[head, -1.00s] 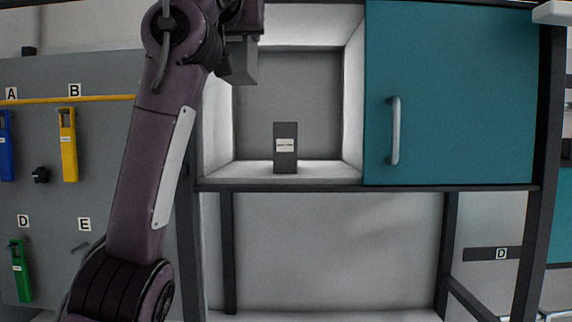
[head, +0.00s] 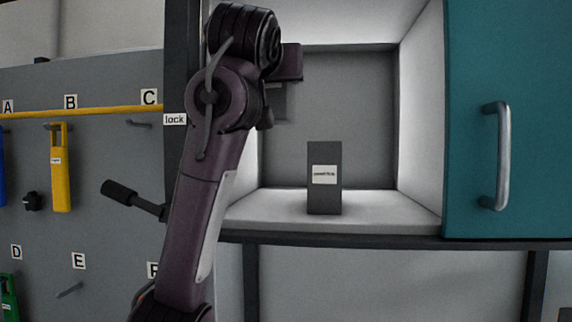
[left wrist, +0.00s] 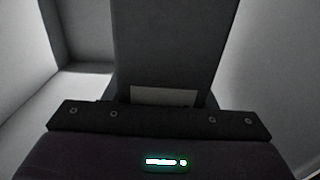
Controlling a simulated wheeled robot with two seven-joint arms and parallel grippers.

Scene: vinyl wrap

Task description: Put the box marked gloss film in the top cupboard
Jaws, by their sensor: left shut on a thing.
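The top cupboard (head: 420,120) is open on its left half, with pale walls and floor. My left gripper (head: 277,85) is at the upper left of this opening, partly hidden behind my arm. It is shut on a dark grey box (head: 279,104). In the left wrist view the held box (left wrist: 163,45) fills the middle, with a pale label partly hidden by the gripper; its words cannot be read. The held box hangs above the cupboard floor. My right gripper is not in view.
Another dark box (head: 323,195) with a white, blurred label stands upright on the cupboard floor. A teal door (head: 480,60) with a metal handle (head: 497,155) covers the right side. Floor room shows right of the standing box. A pegboard (head: 100,220) with tools is at left.

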